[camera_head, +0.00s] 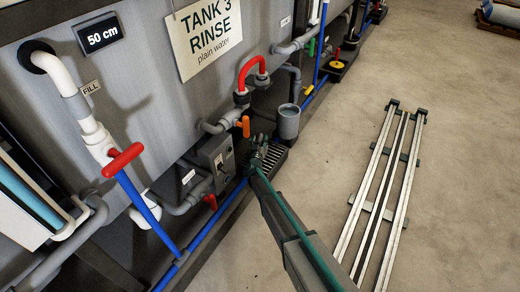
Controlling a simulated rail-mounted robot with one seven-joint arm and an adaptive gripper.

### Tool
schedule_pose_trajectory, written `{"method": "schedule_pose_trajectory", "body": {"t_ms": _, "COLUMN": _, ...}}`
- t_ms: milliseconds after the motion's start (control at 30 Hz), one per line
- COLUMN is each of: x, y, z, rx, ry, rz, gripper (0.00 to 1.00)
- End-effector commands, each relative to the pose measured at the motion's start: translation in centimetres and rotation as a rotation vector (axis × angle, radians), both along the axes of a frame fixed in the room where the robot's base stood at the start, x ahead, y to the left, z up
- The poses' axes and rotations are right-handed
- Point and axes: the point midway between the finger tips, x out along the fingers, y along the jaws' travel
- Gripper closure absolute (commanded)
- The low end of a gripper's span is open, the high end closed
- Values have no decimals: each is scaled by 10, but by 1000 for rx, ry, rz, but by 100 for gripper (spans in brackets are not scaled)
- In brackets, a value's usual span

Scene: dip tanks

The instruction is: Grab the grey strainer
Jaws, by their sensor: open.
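A grey cylindrical cup (288,122) with a darker rim stands beside the pipes of the tank labelled Tank 3 Rinse. It is the closest match to the grey strainer, but I cannot tell for sure. My gripper (260,145) is small and partly blurred against the dark pipes and grate, below and left of the cup. It is open, and I see nothing between its fingers. It looks apart from the cup, though the depth between them is hard to judge.
The grey tank wall (120,110) fills the left. A red curved pipe (253,70), an orange handle (245,126), a grey box (214,158) and a floor grate (272,160) surround the gripper. Pale rails (382,190) lie on the open floor at right.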

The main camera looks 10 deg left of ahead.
Motion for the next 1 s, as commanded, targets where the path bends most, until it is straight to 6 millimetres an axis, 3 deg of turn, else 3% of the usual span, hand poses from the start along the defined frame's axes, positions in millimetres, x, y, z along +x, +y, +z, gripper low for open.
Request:
{"method": "schedule_pose_trajectory", "body": {"t_ms": 200, "x": 29, "y": 0, "z": -3, "rx": 0, "ry": 0, "rz": -1, "gripper": 49}}
{"method": "schedule_pose_trajectory", "body": {"t_ms": 467, "x": 30, "y": -1, "z": 0, "rx": -1, "ry": 0, "rz": 0, "gripper": 50}}
{"method": "schedule_pose_trajectory", "body": {"t_ms": 767, "x": 30, "y": 0, "z": 0, "rx": -1, "ry": 0, "rz": 0, "gripper": 100}}
{"method": "schedule_pose_trajectory", "body": {"t_ms": 1000, "x": 29, "y": 0, "z": 0, "rx": -1, "ry": 0, "rz": 0, "gripper": 100}}
